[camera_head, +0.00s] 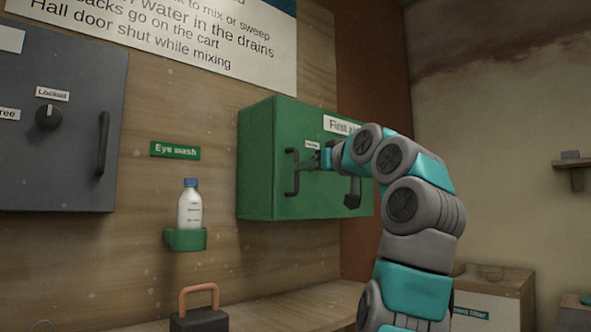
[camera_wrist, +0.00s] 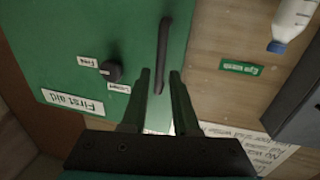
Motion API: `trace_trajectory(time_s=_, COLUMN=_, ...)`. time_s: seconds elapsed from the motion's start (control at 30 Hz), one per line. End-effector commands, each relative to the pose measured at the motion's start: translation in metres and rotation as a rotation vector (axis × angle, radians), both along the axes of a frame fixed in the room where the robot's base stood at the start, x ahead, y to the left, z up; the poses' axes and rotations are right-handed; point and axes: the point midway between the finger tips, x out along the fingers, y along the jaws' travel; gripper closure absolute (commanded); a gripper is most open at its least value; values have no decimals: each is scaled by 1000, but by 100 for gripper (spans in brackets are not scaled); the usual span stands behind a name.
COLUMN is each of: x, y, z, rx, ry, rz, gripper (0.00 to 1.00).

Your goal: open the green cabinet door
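The green cabinet (camera_head: 258,165) with a "First aid" label hangs on the wooden wall, and its door looks shut. Its dark vertical handle (camera_head: 291,175) is on the left of the door; it also shows in the wrist view (camera_wrist: 163,45). A dark round knob (camera_wrist: 111,71) sits beside the handle, between two small labels, "Free" and one that seems to read "Locked". The arm partly hides the door in the head view.
A grey cabinet (camera_head: 75,150) with its own knob and handle is at the left. A bottle (camera_head: 190,208) stands in a green holder (camera_head: 186,239) under the "Eye wash" sign. A bench (camera_head: 270,312) runs below, with an orange-handled item (camera_head: 199,318) on it.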

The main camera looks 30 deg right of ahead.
Motion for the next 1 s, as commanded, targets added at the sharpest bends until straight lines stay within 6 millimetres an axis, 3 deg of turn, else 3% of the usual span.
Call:
trace_trajectory(time_s=0.33, x=50, y=-3, z=2, rx=0, ry=2, rz=0, gripper=71)
trace_trajectory(time_s=0.67, x=58, y=-3, z=1, rx=0, ry=-1, rz=0, gripper=71)
trace_trajectory(time_s=0.9, x=57, y=-3, z=0, rx=0, ry=-1, rz=0, gripper=98)
trace_trajectory(time_s=1.0, x=58, y=-3, z=0, rx=0, ry=0, rz=0, gripper=100)
